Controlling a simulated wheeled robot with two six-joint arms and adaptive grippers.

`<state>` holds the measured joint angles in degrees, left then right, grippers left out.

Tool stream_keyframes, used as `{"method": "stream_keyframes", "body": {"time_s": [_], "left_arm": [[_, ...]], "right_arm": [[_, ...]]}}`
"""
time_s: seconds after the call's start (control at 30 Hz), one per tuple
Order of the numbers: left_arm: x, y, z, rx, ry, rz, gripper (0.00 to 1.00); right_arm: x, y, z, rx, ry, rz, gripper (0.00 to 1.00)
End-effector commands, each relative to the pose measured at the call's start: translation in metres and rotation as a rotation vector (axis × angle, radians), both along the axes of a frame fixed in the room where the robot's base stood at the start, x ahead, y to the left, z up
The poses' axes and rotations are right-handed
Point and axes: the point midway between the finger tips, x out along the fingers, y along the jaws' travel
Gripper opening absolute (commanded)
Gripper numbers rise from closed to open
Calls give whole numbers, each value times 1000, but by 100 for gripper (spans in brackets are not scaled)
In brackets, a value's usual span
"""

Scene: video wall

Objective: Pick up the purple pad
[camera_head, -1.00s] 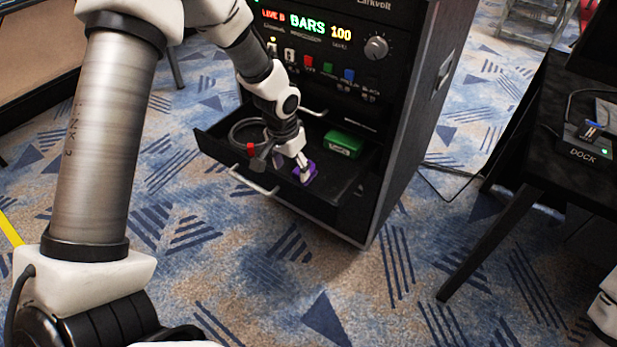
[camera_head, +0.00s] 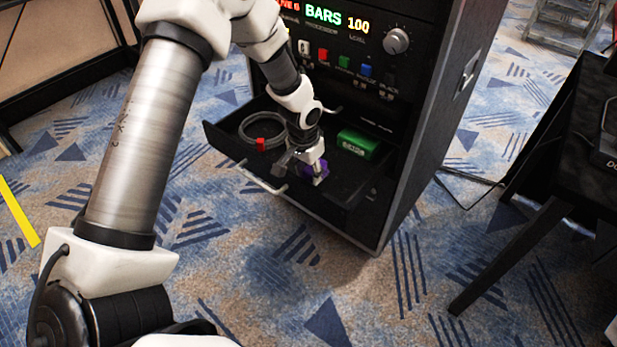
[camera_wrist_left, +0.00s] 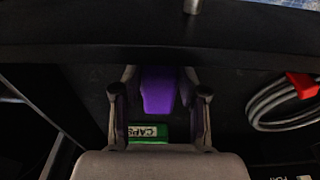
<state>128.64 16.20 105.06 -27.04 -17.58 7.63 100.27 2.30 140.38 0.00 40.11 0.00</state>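The purple pad (camera_head: 322,168) is in the open black drawer (camera_head: 345,215) of the rack, left of the green box (camera_head: 358,144). My left gripper (camera_head: 317,172) points down into the drawer at the pad and partly covers it. In the left wrist view the purple pad (camera_wrist_left: 159,92) is between the two fingers of my left gripper (camera_wrist_left: 158,80), one on each side. Whether the fingertips press on it is too dark and small to tell. My right gripper is out of view.
A grey coiled cable (camera_head: 262,131) with a red tie lies at the left in the drawer. The drawer's front wall and handle (camera_head: 262,183) stand close to my left gripper. A black table (camera_head: 570,150) is at the right. Patterned carpet lies clear in front.

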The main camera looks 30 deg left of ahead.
Motion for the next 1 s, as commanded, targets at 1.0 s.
{"method": "stream_keyframes", "body": {"time_s": [1.0], "left_arm": [[0,0,101,0,0,0,2]], "right_arm": [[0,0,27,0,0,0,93]]}}
